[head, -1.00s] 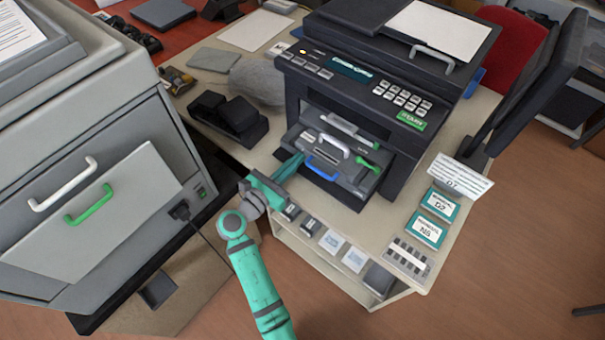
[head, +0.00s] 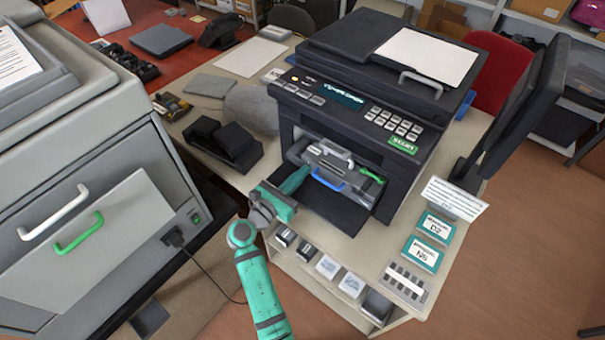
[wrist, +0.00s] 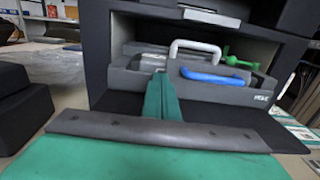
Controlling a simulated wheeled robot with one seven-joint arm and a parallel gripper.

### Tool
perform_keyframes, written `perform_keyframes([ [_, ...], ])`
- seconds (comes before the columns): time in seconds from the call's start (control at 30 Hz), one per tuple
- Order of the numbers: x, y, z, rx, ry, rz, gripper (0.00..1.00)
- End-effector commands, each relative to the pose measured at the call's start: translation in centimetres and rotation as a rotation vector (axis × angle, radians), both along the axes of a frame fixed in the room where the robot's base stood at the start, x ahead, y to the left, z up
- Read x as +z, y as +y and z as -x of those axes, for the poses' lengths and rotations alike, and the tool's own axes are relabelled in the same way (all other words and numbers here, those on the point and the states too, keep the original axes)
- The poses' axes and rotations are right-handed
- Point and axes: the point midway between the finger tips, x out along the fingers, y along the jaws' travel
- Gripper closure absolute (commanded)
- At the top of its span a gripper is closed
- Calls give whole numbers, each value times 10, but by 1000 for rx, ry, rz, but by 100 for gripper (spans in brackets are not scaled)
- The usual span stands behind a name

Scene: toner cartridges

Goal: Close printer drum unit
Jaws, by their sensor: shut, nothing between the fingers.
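The black printer (head: 365,110) stands on the beige table with its front flap (head: 335,208) folded down. The grey drum unit (head: 327,160) sits inside the front opening, with a white handle, a blue handle and a green lever on its front. The wrist view shows the white handle (wrist: 196,46), blue handle (wrist: 212,77) and green lever (wrist: 238,62) close ahead. My gripper (head: 296,180) is at the left of the opening, over the flap. Its shut teal fingers (wrist: 163,97) point at the unit's front left and hold nothing. Whether they touch it I cannot tell.
A grey cabinet (head: 80,240) with white and green handles stands at the left. A black device (head: 225,145) sits left of the printer. A dark screen (head: 515,105) stands at the right. Labelled boxes (head: 432,240) and several small items line the table's front.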

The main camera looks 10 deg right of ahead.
Motion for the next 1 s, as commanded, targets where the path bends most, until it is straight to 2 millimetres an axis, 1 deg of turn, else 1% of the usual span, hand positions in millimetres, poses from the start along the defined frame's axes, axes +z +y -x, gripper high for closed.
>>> perform_keyframes([
  [0.17, 0, 14, 8, 3, 0, 0, 100],
  [0.27, -1, 29, 16, 6, 1, 0, 100],
  [0.4, -1, 55, 35, 12, 1, 0, 100],
  [0.5, -1, 69, 49, 7, 1, -1, 100],
  [0.7, 0, 87, 71, -5, 1, -1, 100],
  [0.83, 0, 94, 79, -10, -1, -1, 100],
  [0.87, 0, 96, 81, -10, -1, -1, 95],
  [0.9, 0, 97, 82, -10, -3, -3, 86],
  [0.97, 1, 97, 84, -11, -18, -19, 72],
  [1.0, 2, 96, 85, -13, -39, -44, 72],
])
